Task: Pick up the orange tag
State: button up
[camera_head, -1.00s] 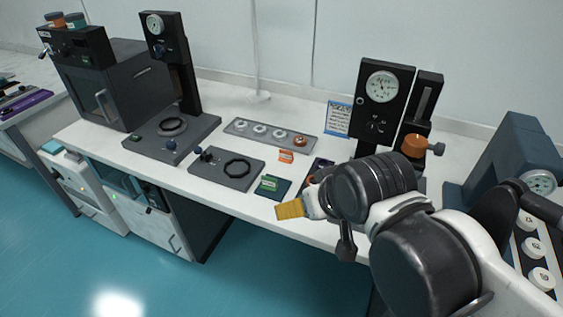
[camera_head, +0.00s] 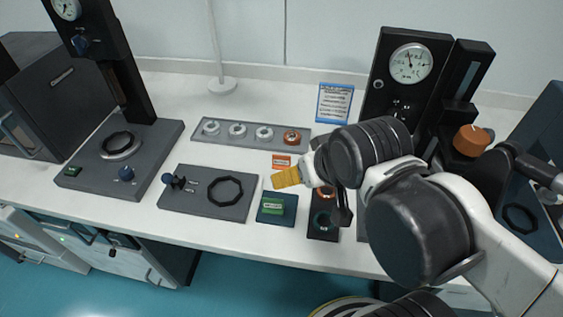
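The orange tag (camera_head: 281,161) lies flat on the white tabletop, just in front of the grey tray's right half. It is small, with a pale printed label. My gripper (camera_head: 342,212) is at the end of the arm, right of the tag and nearer the table front. My own wrist hides most of it, and whether its fingers are open or shut does not show. A yellow-orange ribbed piece sticks out left from my arm's end, just below the tag in the picture; I cannot tell whether it is part of my arm or something held.
A grey tray (camera_head: 222,143) with white rings and one orange ring stands behind the tag. A green tag (camera_head: 272,206) sits on a dark pad in front. A grey plate with a black ring (camera_head: 225,188) is to the left. A black gauge stand (camera_head: 391,95) rises back right.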

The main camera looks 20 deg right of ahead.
aim_at(280, 162)
jog(key=j+z, duration=0.25)
jog(key=j, duration=0.25)
jog(key=k+j+z, duration=0.15)
jog(key=j+z, duration=0.15)
jog(key=j, duration=0.15)
jog(key=k+j+z, duration=0.1)
jog(key=j+z, duration=0.15)
jog(key=j, duration=0.2)
jog(key=k+j+z, duration=0.25)
jog(key=j, duration=0.15)
jog(key=k+j+z, duration=0.15)
jog(key=j+z, duration=0.15)
jog(key=k+j+z, duration=0.25)
jog(key=j, duration=0.2)
